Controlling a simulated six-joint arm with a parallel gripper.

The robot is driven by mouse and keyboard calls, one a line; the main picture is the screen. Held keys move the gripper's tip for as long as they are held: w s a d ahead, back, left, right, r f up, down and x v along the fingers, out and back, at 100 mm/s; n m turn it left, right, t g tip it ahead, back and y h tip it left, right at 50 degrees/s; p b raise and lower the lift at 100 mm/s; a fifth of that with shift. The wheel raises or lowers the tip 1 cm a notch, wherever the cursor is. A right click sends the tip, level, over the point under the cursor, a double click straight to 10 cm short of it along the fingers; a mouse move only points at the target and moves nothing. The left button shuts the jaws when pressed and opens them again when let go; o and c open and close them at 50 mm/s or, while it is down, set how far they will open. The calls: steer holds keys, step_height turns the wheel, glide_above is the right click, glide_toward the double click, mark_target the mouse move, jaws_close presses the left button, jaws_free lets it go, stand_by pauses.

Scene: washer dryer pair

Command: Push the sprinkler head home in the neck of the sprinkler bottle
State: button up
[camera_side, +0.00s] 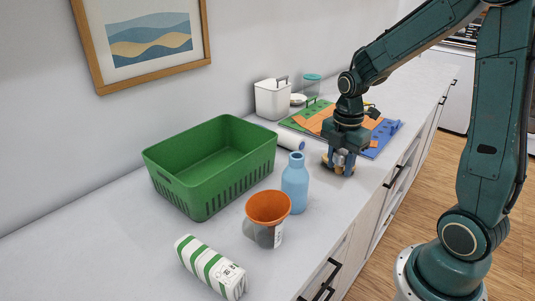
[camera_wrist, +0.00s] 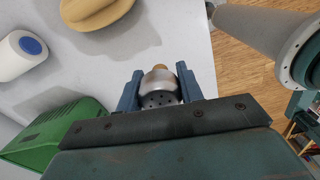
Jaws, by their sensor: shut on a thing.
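My gripper (camera_side: 342,163) is right of the sprinkler bottle and apart from it, above the counter. The light blue sprinkler bottle (camera_side: 295,186) stands upright on the counter; its neck is at the top, with nothing in it that I can see. In the wrist view, my gripper (camera_wrist: 159,82) is shut on the sprinkler head (camera_wrist: 159,89), a grey domed metal piece with dark holes and a tan cork-like end pointing away from the palm. The head is mostly hidden by the fingers in the side view. The bottle is not in the wrist view.
A green basket (camera_side: 186,193) stands left of the bottle. An orange funnel-like piece (camera_side: 268,205) in a clear container and a striped carton (camera_side: 210,266) are in front. A wooden object (camera_wrist: 98,10) and a white cylinder (camera_wrist: 18,58) lie near my gripper. Coloured boards (camera_side: 380,140) lie behind.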

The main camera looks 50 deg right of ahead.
mark_target(342, 152)
step_height(342, 152, up, 14)
stand_by(0.4)
steer(key=shift+a, duration=0.1)
stand_by(0.5)
steer(key=w+a+r+n, duration=0.1)
steer(key=w+a, duration=0.4)
steer(key=a, duration=0.6)
steer(key=shift+w+a, duration=0.2)
steer(key=shift+a, duration=0.1)
steer(key=shift+f, duration=0.25)
steer(key=shift+f, duration=2.25)
steer(key=shift+f, duration=1.5)
stand_by(0.3)
steer(key=o, duration=1)
steer(key=shift+o, duration=0.2)
steer(key=shift+r, duration=0.1)
